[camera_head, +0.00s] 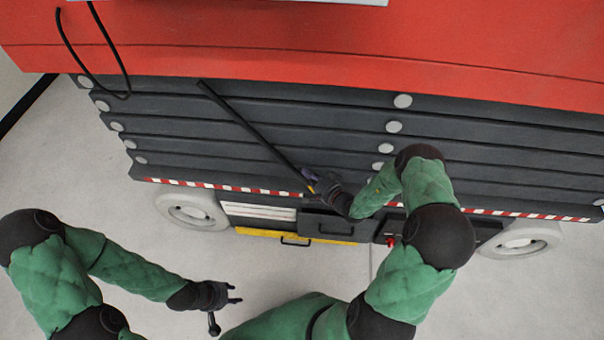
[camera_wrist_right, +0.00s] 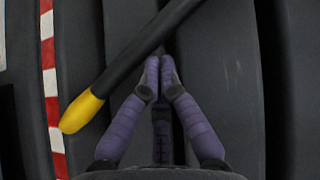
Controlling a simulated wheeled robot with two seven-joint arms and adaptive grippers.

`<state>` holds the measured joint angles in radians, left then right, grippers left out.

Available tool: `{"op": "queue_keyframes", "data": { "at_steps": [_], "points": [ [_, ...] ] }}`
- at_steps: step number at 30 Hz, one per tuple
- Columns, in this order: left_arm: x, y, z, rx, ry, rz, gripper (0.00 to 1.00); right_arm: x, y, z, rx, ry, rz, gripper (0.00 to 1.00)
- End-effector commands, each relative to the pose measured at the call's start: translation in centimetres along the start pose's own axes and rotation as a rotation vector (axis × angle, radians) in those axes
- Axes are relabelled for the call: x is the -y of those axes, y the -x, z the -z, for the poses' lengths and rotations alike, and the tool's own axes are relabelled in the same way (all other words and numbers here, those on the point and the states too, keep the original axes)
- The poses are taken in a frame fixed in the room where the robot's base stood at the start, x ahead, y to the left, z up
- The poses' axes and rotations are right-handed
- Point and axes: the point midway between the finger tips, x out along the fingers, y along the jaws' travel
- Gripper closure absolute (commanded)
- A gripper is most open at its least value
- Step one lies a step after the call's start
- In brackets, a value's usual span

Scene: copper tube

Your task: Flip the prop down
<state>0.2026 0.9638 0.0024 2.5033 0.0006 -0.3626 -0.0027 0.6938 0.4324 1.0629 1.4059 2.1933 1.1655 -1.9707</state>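The prop is a long black rod (camera_head: 250,130) with a yellow end. It slants across the dark ribbed panel, from upper left to lower right. In the right wrist view the rod (camera_wrist_right: 140,48) crosses the upper middle, and its yellow tip (camera_wrist_right: 82,111) lies at left. My right gripper (camera_head: 318,183) is at the rod's lower end. In the wrist view its purple fingers (camera_wrist_right: 160,70) are together, with their tips at the rod's edge, not around it. Whether they touch it I cannot tell. My left gripper (camera_head: 236,294) is low, away from the rod, its fingers apart and empty.
The ribbed panel (camera_head: 270,105) sits below a red body (camera_head: 330,35) and has a red-white striped edge (camera_head: 230,187). Below it are a yellow strip (camera_head: 260,234), a dark drawer-like box (camera_head: 335,226) and wheels (camera_head: 190,211). A black loop (camera_head: 66,40) hangs at upper left.

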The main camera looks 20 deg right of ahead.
Motion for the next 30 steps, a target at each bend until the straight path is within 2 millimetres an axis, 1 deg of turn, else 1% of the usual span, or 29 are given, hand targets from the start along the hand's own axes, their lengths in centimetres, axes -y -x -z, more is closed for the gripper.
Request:
{"op": "queue_keyframes", "data": {
  "at_steps": [30],
  "points": [
    [0.17,-0.48,0.01,0.0,0.0,0.0,0.6,-0.3,-0.76,-0.84,0.003,0.0,0.0,1.0]
  ]
}}
